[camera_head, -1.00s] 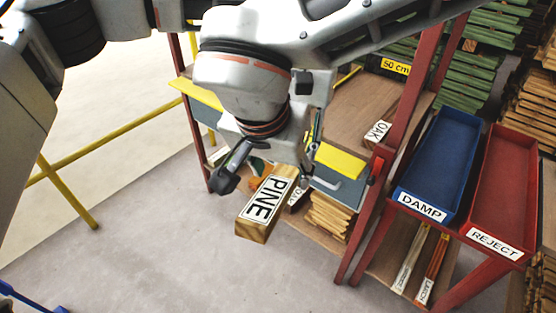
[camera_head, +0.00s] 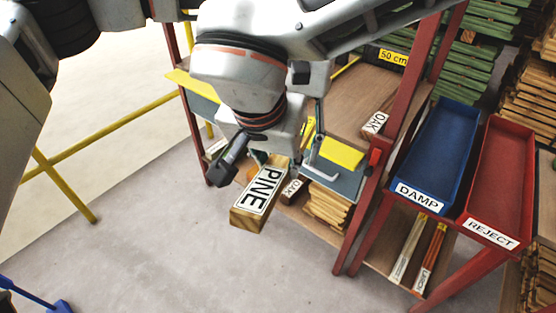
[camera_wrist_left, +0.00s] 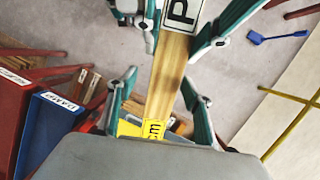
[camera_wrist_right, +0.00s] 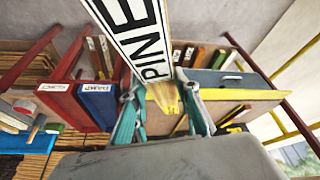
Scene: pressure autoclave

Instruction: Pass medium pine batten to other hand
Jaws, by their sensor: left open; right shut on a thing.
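The pine batten (camera_head: 262,190), light wood with a white PINE label, is held above the floor in the middle of the head view. My right gripper (camera_head: 262,158) is shut on it near the label; its fingers also flank the batten in the right wrist view (camera_wrist_right: 160,104). In the left wrist view, the batten (camera_wrist_left: 168,78) runs lengthwise through the picture. My left gripper (camera_wrist_left: 159,82) is open there, with one finger on each side of the batten. Whether a finger touches is unclear. The left gripper cannot be made out in the head view.
A blue DAMP tray (camera_head: 446,150) and a red REJECT tray (camera_head: 502,170) stand at the right. A red-framed shelf unit (camera_head: 385,140) with OAK pieces lies behind the batten. A yellow rail (camera_head: 110,135) is at the left. Grey floor lies open in front.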

